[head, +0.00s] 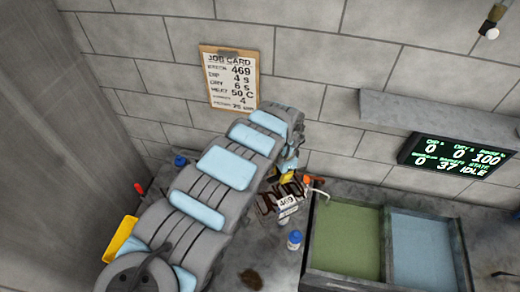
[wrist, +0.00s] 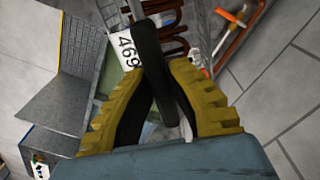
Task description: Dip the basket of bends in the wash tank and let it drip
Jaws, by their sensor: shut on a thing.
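My gripper (wrist: 157,84) has yellow ribbed fingers and is shut on a dark bar, seemingly the basket's handle (wrist: 146,42), in the wrist view. Brown-copper bends (wrist: 178,35) lie just beyond it, beside a white tag (wrist: 127,50) reading 469. In the head view my gripper (head: 287,176) is mostly hidden behind my arm. The tag (head: 287,203) and some bends (head: 266,203) show below it. The wash tank (head: 308,232) stands at the right, with a green and a blue compartment. The basket's body is largely hidden, and I cannot tell whether it touches the bench.
A blue-capped bottle (head: 294,240) stands between my arm and the tank. An orange-handled tool (wrist: 230,17) lies near the bends. A job card (head: 230,77) hangs on the wall, listing dip 4 s. A display (head: 458,158) reads IDLE below a shelf (head: 430,120).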

